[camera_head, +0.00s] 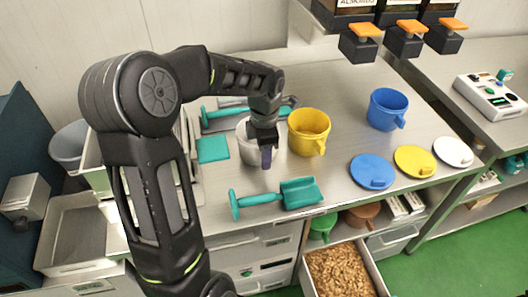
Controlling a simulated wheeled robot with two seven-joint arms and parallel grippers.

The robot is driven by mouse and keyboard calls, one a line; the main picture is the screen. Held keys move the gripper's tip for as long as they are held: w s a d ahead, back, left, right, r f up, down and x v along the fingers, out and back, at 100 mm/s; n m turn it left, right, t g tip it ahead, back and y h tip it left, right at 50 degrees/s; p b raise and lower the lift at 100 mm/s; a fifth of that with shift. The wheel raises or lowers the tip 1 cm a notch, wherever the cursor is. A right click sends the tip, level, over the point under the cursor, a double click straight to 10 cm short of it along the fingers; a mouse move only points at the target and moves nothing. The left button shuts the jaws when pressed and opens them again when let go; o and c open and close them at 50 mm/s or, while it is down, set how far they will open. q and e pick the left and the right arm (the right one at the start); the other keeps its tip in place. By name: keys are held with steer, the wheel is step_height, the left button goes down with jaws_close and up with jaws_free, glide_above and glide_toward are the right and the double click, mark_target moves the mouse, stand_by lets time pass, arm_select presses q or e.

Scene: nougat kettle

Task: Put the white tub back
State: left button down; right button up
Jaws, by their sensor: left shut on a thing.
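The white tub (247,150) stands upright on the steel table, or just above it; I cannot tell which. It is left of the yellow tub, and my arm hides part of it. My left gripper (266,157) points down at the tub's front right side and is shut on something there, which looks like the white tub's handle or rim. The contact itself is partly hidden by the fingers. My right gripper is not in view.
A yellow tub (309,132) stands close on the right, a blue tub (388,109) farther right. Blue (371,172), yellow (415,161) and white (452,151) lids lie near the front edge. A teal scoop (275,196) lies in front. The table's middle right is clear.

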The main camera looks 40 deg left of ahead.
arm_select(q)
steer(key=c, duration=0.8)
jaws_free()
steer(key=shift+f, duration=0.1)
steer(key=shift+c, duration=0.2)
step_height(320, 180, up, 12)
steer(key=b, duration=0.1)
steer(key=shift+s+d, duration=0.15)
steer(key=shift+d, duration=0.05)
